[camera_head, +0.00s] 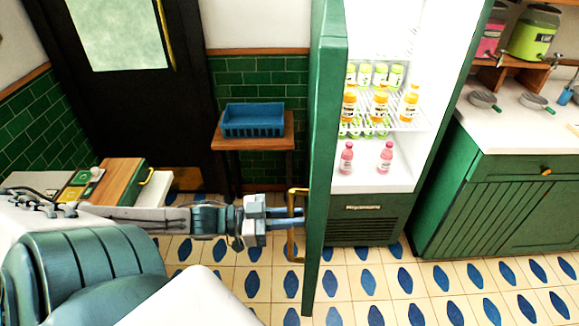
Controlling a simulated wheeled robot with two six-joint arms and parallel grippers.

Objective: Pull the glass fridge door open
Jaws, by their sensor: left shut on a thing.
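The fridge door (324,150) stands open, swung out toward me and seen nearly edge-on as a green frame. Its brass handle (291,251) is on the left face of the door. My left gripper (298,217) reaches in from the left and is shut on the handle. The fridge (365,209) is green with a white lit inside. Its wire shelves hold orange and green bottles, and pink bottles (346,158) stand on the bottom. My right gripper is not in view.
A small wooden table (252,142) with a blue crate (252,120) stands left of the fridge, by a dark door (135,90). A green counter (500,190) with pans and drink dispensers is at the right. The tiled floor (400,290) in front is clear.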

